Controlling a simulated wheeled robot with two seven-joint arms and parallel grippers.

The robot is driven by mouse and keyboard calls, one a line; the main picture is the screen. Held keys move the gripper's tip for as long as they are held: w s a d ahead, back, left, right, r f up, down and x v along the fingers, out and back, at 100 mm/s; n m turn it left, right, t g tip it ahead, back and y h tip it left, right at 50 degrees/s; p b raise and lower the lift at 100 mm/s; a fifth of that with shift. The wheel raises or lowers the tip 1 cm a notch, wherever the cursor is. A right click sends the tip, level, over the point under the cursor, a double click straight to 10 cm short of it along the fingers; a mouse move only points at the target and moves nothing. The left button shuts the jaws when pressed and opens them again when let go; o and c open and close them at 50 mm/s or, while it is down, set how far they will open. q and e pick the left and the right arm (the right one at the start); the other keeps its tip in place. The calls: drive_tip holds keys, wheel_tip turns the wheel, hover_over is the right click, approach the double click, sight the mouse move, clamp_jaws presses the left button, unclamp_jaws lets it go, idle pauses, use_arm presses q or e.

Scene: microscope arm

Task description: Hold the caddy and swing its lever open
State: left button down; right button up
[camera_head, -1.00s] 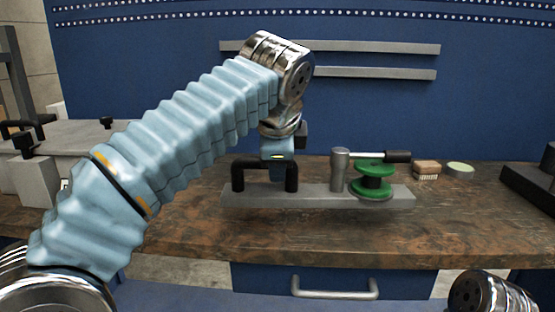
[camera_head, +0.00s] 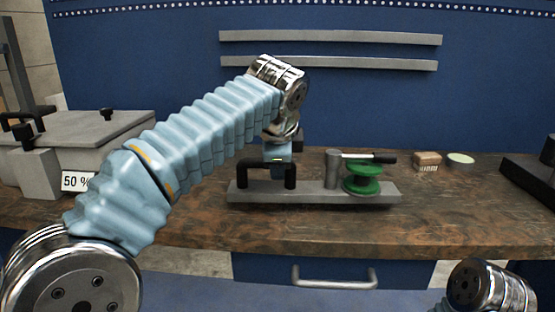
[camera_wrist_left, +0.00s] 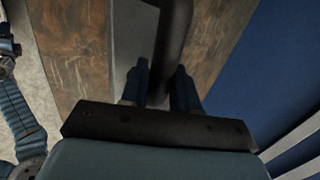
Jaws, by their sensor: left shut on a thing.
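The caddy is a long grey bar (camera_head: 315,192) on the workbench, with a black bridge handle (camera_head: 291,176) at its left end. It also carries a grey post (camera_head: 332,170) and a green spool (camera_head: 362,184). The lever (camera_head: 358,155), a thin rod with a black grip, points right from the post, above the spool. My left gripper (camera_head: 277,165) comes down from above and is shut on the handle. The left wrist view shows its fingers (camera_wrist_left: 162,88) on either side of the dark handle (camera_wrist_left: 172,45). My right gripper is not visible; only part of that arm shows.
A grey box (camera_head: 100,130) with clamps stands at left, and a dark object (camera_head: 535,175) at right. The workbench front (camera_head: 330,230) is clear.

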sight(277, 182)
use_arm(q)
drive_tip(key=shift+w+a+f, duration=0.15)
drive_tip(key=shift+w+f, duration=0.75)
drive_tip(key=shift+w, duration=0.25)
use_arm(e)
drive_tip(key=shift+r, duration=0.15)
use_arm(q)
drive_tip(key=shift+f+b, duration=0.3)
drive_tip(key=shift+f, duration=0.3)
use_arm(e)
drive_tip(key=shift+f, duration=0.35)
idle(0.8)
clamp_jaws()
use_arm(q)
drive_tip(key=shift+r, duration=0.1)
idle(1.5)
